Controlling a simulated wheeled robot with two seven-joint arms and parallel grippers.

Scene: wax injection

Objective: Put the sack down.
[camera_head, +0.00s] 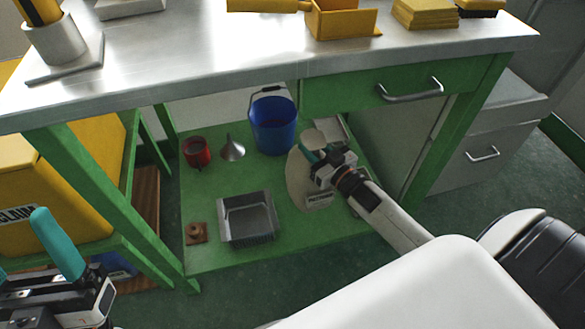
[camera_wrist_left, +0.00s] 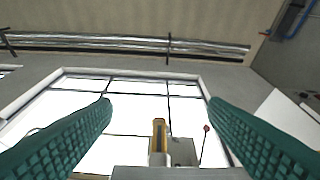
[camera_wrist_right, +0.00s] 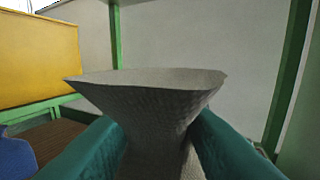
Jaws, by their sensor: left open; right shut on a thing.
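The sack (camera_head: 299,180) is pale beige with a small label and sits at the green lower shelf (camera_head: 270,245), on its right part. My right gripper (camera_head: 318,158) is shut on the top of the sack. In the right wrist view the sack's flared top (camera_wrist_right: 150,95) is pinched between the teal fingers. Whether the sack's base bears fully on the shelf cannot be told. My left gripper (camera_head: 45,270) is open and empty at the lower left of the head view; its spread fingers show in the left wrist view (camera_wrist_left: 160,130).
On the shelf stand a blue bucket (camera_head: 273,125), a red cup (camera_head: 197,152), a metal funnel (camera_head: 232,149), a grey metal tray (camera_head: 248,238) and a small brown piece (camera_head: 195,233). The metal worktop (camera_head: 200,65) and green drawer (camera_head: 405,85) are above.

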